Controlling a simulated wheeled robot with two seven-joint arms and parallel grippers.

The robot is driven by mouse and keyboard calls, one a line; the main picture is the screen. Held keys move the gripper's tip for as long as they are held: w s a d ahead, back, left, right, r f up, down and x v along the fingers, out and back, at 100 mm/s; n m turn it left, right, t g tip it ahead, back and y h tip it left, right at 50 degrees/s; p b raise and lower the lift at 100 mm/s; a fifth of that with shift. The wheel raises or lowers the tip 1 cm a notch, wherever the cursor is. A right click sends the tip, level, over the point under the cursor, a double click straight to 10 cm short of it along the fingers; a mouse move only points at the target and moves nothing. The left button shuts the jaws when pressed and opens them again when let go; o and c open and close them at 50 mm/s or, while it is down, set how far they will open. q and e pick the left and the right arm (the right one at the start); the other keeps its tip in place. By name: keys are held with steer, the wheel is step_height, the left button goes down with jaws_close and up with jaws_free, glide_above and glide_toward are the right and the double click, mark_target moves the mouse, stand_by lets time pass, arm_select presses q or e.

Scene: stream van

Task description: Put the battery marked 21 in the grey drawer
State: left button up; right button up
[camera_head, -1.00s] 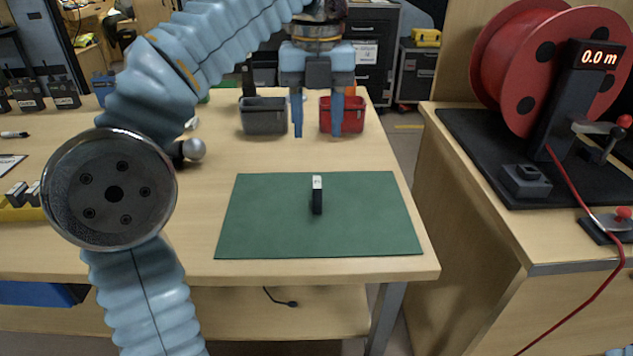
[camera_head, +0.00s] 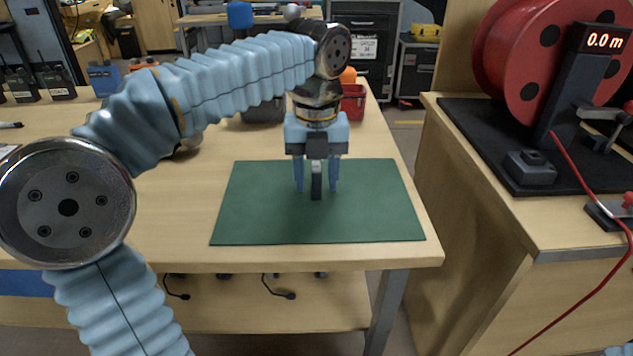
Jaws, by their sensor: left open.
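A small dark battery (camera_head: 316,186) stands upright on the green mat (camera_head: 265,222). Its top is hidden by my gripper, and I cannot read any number on it. My left gripper (camera_head: 316,187) points down over the battery, open, with one finger on each side of it and gaps between. No grey drawer can be made out for certain. My right gripper is not in view.
A grey bin (camera_head: 262,113) and a red bin (camera_head: 352,104) stand behind the mat, partly hidden by my arm. Radios (camera_head: 57,82) stand at the back left. A red cable reel (camera_head: 540,65) stands on the right bench. The mat around the battery is clear.

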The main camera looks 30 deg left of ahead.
arm_select(q)
jaws_close()
steer(key=shift+r, duration=0.1)
